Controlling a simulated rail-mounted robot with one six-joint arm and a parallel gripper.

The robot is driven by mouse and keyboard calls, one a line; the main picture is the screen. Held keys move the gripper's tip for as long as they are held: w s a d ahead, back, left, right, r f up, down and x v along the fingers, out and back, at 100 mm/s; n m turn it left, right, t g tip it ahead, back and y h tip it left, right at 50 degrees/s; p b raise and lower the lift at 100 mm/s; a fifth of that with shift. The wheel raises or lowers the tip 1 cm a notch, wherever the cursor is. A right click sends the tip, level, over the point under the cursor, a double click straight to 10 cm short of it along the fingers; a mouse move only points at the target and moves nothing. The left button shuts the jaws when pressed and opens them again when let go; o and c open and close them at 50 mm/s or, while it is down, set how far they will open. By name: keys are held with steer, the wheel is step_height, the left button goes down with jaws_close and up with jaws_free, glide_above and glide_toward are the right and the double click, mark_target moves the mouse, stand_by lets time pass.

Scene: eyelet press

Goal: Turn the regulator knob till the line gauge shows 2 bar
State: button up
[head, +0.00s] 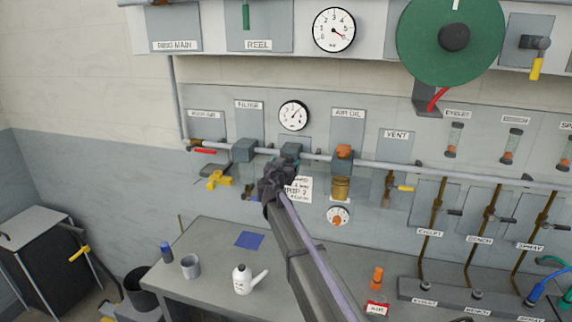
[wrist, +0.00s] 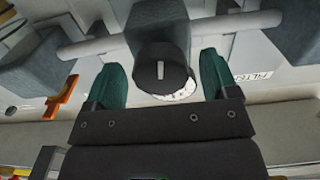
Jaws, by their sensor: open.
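In the wrist view the regulator knob (wrist: 163,78) is black and round with a white line on its face. It sits between the two green fingers of my gripper (wrist: 160,66), which are apart, with a gap visible on each side. The knob is hidden behind my gripper (head: 278,172) in the head view, where the teal regulator body (head: 290,150) shows just above it on the pipe. The round white gauge (head: 293,115) above the regulator has a needle that seems to point up and right; its numbers are too small to read surely.
A grey filter block (head: 243,150) is left of the regulator. An orange-topped oiler (head: 343,168) and a vent with a yellow handle (head: 404,188) are to the right. A paper sign (head: 298,190) hangs below. The bench holds a white oil can (head: 242,280) and a grey cup (head: 190,266).

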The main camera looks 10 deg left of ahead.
steer(key=shift+w+d, duration=0.1)
steer(key=shift+w, duration=0.55)
steer(key=shift+s, duration=0.1)
steer(key=shift+c, duration=0.2)
steer(key=c, duration=0.9)
steer(key=shift+n, duration=0.3)
